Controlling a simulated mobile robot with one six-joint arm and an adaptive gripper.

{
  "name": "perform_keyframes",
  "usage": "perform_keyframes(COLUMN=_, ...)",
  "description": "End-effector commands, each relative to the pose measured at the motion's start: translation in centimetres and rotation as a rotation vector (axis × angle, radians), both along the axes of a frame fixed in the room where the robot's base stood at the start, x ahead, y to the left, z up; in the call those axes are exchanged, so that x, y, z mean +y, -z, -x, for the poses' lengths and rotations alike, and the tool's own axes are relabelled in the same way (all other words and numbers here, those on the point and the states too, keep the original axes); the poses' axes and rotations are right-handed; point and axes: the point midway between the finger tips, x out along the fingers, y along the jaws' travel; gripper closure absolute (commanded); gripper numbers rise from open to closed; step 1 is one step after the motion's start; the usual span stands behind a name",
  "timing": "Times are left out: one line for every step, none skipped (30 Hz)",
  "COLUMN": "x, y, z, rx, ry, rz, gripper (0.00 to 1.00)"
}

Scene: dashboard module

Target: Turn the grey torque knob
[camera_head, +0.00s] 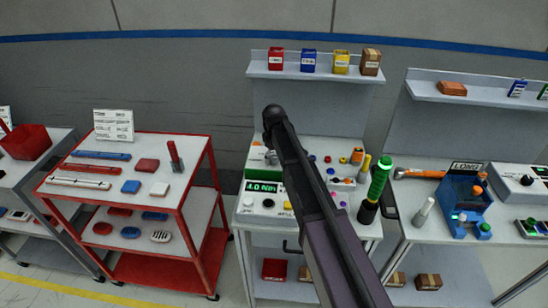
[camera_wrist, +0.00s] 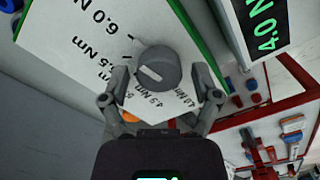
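The grey torque knob (camera_wrist: 157,68) is in the upper middle of the wrist view, a round knob with a short white mark slanting across its top. It sits on a white dial panel (camera_wrist: 70,35) printed with Nm values, among them 6.0 and 4.0. My gripper (camera_wrist: 161,84) is open, one finger to the left and one to the right of the knob, with visible gaps at both sides. How deep the fingertips reach is hard to tell. A green readout (camera_wrist: 264,25) shows 4.0 N, partly cut off. In the head view I cannot make out the knob or fingers.
In the head view my arm crosses the middle bench (camera_head: 300,232). A green-and-black screwdriver-like tool (camera_head: 377,180) stands right of my arm. A red cart (camera_head: 130,190) with small parts is at the left. A shelf (camera_head: 320,72) with several boxes is behind.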

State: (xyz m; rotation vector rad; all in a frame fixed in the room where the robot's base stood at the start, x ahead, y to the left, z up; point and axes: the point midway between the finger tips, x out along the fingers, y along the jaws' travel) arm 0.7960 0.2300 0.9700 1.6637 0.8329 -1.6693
Motion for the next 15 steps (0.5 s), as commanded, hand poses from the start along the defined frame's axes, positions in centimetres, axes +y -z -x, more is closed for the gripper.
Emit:
perform_keyframes(x=0.00, y=-0.01, z=-0.02, rx=0.000, ry=0.000, rz=0.000, gripper=0.11)
perform_keyframes(x=0.00, y=-0.01, z=-0.04, rx=-0.001, ry=0.000, rz=0.000, gripper=0.11)
perform_keyframes(x=0.00, y=-0.01, z=-0.05, rx=-0.001, ry=0.000, rz=0.000, gripper=0.11)
perform_keyframes(x=-0.01, y=-0.02, z=-0.06, rx=-0.001, ry=0.000, rz=0.000, gripper=0.11)
perform_keyframes(x=0.00, y=-0.02, z=-0.06, rx=-0.001, ry=0.000, rz=0.000, gripper=0.11)
perform_keyframes(x=0.00, y=-0.03, z=-0.07, rx=-0.001, ry=0.000, rz=0.000, gripper=0.11)
perform_keyframes(x=0.00, y=-0.03, z=-0.09, rx=-0.001, ry=0.000, rz=0.000, gripper=0.11)
perform_keyframes(x=0.00, y=-0.03, z=-0.09, rx=-0.001, ry=0.000, rz=0.000, gripper=0.11)
perform_keyframes(x=-0.01, y=-0.03, z=-0.09, rx=-0.002, ry=0.000, rz=0.000, gripper=0.11)
perform_keyframes(x=0.00, y=-0.03, z=-0.10, rx=-0.002, ry=0.000, rz=0.000, gripper=0.11)
perform_keyframes(x=-0.01, y=-0.04, z=-0.11, rx=-0.002, ry=0.000, rz=0.000, gripper=0.11)
perform_keyframes(x=-0.01, y=-0.04, z=-0.11, rx=-0.002, ry=0.000, rz=0.000, gripper=0.11)
perform_keyframes(x=-0.01, y=-0.04, z=-0.11, rx=-0.003, ry=0.000, rz=0.000, gripper=0.11)
perform_keyframes(x=-0.01, y=-0.04, z=-0.12, rx=-0.003, ry=0.000, rz=0.000, gripper=0.11)
perform_keyframes(x=-0.01, y=-0.04, z=-0.12, rx=-0.003, ry=-0.001, rz=0.000, gripper=0.11)
